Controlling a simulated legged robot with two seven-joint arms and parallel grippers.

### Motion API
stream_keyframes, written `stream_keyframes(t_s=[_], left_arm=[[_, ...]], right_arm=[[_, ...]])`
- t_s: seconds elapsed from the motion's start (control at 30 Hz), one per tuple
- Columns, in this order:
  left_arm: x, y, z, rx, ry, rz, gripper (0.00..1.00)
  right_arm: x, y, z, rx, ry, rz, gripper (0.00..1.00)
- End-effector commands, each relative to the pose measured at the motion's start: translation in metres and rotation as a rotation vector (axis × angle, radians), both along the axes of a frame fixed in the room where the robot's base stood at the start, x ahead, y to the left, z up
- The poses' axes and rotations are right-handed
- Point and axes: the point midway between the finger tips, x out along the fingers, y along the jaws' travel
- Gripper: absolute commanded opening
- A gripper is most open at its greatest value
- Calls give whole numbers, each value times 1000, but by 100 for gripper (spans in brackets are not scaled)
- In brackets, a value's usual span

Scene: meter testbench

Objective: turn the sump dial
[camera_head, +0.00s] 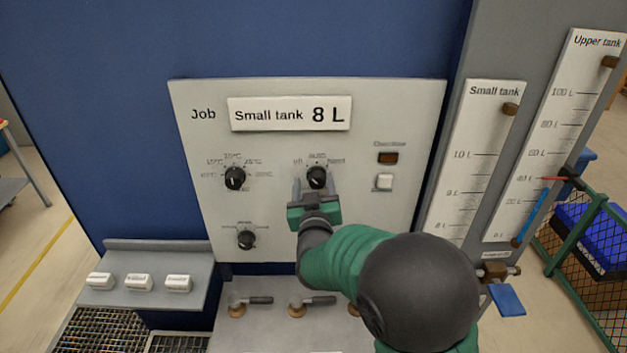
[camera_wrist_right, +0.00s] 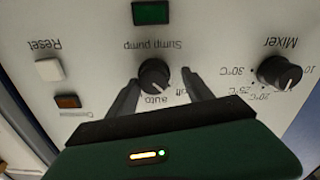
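The sump pump dial (camera_head: 317,176) is a round black knob on the pale panel, in the upper middle. In the right wrist view, which is upside down, the dial (camera_wrist_right: 154,76) sits under the "Sump pump" lettering with "off" and "auto" marks beside it. Its exact pointer setting is hard to read. My right gripper (camera_head: 315,185) is open, with one finger on each side of the dial; the fingers (camera_wrist_right: 158,82) show gaps to the knob in the wrist view. My left gripper is not in view.
The Mixer dial (camera_head: 235,178) is left of the sump dial, and another dial (camera_head: 246,239) is below it. A white Reset button (camera_head: 384,182) and a dark amber lamp (camera_head: 388,158) are to the right. Valve handles (camera_head: 260,300) stand below. A green indicator (camera_wrist_right: 152,12) shows near the sump dial.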

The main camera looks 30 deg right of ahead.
Motion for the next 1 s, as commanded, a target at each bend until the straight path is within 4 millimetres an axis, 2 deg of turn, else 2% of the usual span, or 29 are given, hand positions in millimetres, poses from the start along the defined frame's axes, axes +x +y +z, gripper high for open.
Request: stream_keyframes(t_s=[0.07,0.47,0.77,1.0], left_arm=[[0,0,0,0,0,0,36],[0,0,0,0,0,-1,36],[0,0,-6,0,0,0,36],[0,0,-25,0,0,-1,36]], right_arm=[[0,-3,-1,2,1,-1,51],[3,-4,-3,2,4,-3,0],[3,-3,-4,27,-11,-2,0],[3,-3,-7,128,-74,-1,0]])
